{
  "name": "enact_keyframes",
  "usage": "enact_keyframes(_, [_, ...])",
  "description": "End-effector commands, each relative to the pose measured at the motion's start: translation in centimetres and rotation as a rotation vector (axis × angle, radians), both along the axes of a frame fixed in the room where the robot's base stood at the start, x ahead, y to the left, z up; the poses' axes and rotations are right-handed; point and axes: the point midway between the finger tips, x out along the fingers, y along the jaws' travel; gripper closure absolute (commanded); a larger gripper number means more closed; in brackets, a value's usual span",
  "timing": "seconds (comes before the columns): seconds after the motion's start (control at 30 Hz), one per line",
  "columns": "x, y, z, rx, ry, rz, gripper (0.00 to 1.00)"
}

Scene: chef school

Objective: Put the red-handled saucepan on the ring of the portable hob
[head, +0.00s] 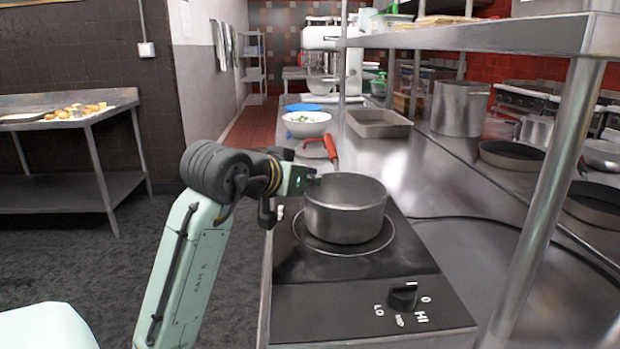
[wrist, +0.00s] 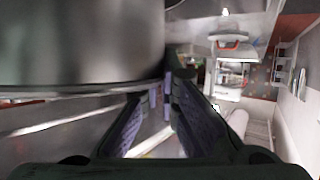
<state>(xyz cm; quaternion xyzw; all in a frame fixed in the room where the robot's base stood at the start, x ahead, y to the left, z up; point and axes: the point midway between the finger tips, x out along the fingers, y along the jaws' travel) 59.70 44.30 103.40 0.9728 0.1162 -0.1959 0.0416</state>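The saucepan (head: 345,210), a grey metal pot with a red handle (head: 331,150), sits upright on the ring (head: 345,249) of the black portable hob (head: 330,290). Its handle points away, toward the back of the counter. In the wrist view the saucepan's side (wrist: 80,45) fills the upper left, very close. My gripper (wrist: 162,92) is beside the pan, at its left in the head view. Its two purple-padded fingers stand apart with a gap and nothing visible between them. The fingertips are hard to make out in the head view.
A white bowl (head: 306,124) and a metal tray (head: 379,123) stand behind the hob. A shelf post (head: 548,200) rises at the right. A tall pot (head: 460,108) and pans (head: 512,156) stand further right. A black cable crosses the counter.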

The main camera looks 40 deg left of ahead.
Motion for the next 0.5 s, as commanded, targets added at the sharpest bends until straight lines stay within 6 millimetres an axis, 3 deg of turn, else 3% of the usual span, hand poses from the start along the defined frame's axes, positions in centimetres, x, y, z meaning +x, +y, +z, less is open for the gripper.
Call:
enact_keyframes(0.2, [0.00,-0.02,-0.40,-0.002,-0.002,0.000,1.00])
enact_keyframes(0.5, [-0.02,0.00,-0.33,-0.001,0.001,0.000,0.77])
